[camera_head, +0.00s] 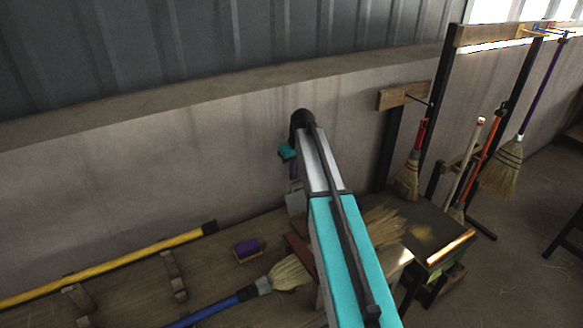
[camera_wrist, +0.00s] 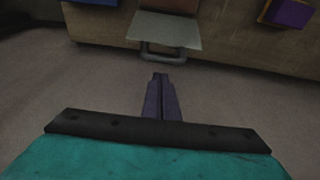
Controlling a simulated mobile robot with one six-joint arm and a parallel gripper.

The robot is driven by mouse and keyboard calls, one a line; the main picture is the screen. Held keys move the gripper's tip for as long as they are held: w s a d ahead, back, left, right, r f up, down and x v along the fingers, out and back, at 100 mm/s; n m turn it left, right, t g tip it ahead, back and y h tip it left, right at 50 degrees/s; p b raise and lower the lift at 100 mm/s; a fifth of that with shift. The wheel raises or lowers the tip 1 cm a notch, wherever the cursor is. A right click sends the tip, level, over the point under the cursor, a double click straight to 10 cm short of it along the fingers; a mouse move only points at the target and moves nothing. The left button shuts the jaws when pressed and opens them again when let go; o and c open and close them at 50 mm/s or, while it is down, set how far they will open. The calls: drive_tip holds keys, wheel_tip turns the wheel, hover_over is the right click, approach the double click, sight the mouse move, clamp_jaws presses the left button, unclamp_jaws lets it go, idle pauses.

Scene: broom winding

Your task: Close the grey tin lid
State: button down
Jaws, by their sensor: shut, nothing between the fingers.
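The grey lid (camera_wrist: 165,30) is a flat panel with a dark loop handle on its edge, seen at the top middle of the wrist view. It stands open from a reddish-brown tin (camera_wrist: 172,6). In the head view the grey lid (camera_head: 295,203) shows just left of my arm, and part of the reddish-brown tin (camera_head: 299,248) shows below it; my arm hides the rest. My gripper (camera_wrist: 160,76) is shut and empty, its tips pointing towards the handle, with an apparent gap. In the head view my gripper (camera_head: 294,184) is small, close above the lid.
The tin is on a wooden bench (camera_head: 215,284) along a pale wall (camera_head: 150,190). Several brooms hang on a rack (camera_head: 445,90) at the right.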

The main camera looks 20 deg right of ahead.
drive_tip(key=shift+s+d+r+p, duration=0.15)
drive_tip(key=shift+s+p, duration=0.15)
drive_tip(key=shift+s, duration=0.45)
drive_tip(key=shift+s, duration=0.2)
